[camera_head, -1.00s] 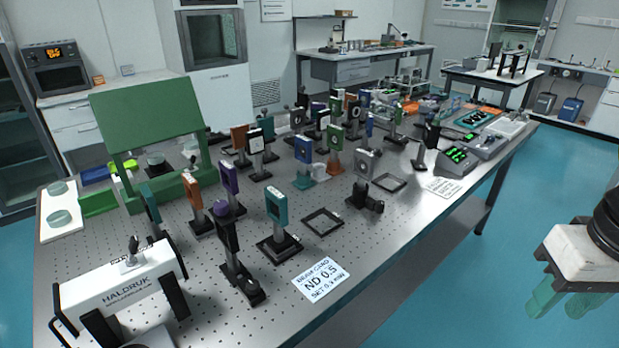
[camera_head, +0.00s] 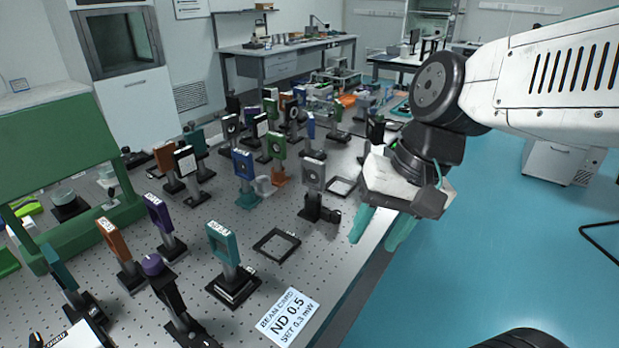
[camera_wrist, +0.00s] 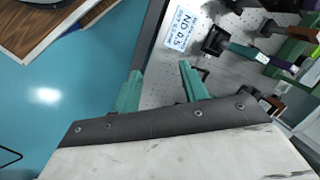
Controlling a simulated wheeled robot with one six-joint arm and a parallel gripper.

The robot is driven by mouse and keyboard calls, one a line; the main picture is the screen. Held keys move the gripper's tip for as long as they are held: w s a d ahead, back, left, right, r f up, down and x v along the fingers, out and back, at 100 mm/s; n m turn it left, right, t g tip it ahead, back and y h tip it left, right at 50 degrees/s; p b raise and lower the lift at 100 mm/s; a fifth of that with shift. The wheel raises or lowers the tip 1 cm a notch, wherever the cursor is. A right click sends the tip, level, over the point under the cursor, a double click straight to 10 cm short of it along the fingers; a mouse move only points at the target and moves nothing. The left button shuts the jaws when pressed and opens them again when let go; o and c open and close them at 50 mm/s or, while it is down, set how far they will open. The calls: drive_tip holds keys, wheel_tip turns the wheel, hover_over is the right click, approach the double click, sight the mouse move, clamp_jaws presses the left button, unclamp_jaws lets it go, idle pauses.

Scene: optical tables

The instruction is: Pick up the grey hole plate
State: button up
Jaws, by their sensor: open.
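The grey hole plate (camera_head: 313,175) stands upright on a dark base on the perforated optical table, right of the middle group of mounts. A small round hole shows in its face. My gripper (camera_head: 381,228) has two green fingers, apart and empty. In the head view it appears to the right of and lower than the grey plate, over the table's right edge. In the wrist view my gripper (camera_wrist: 160,88) is also open, with nothing between the fingers. I cannot make out the grey plate in the wrist view.
A black part (camera_head: 320,209) sits at the plate's foot. Flat square frames (camera_head: 277,244) lie nearby. A blue plate (camera_head: 243,164) and a teal plate (camera_head: 222,242) stand to the left. A beam card (camera_head: 287,317) lies near the table edge. Open floor (camera_head: 500,250) is right.

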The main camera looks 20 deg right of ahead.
drive_tip(key=w+a+m+y, duration=0.3)
drive_tip(key=w+m+y, duration=0.1)
drive_tip(key=w+m, duration=0.25)
drive_tip(key=m+t, duration=0.9)
drive_tip(key=m, duration=1)
approach(303, 168)
drive_tip(key=shift+w+d+f+n, duration=0.1)
drive_tip(key=shift+d+n, duration=0.15)
drive_tip(key=shift+d, duration=0.1)
drive_tip(key=shift+w+a+f, duration=0.1)
drive_tip(key=shift+w+f, duration=0.05)
drive_tip(key=shift+w, duration=0.15)
drive_tip(key=x, duration=0.7)
drive_tip(key=shift+f, duration=0.15)
clamp_jaws()
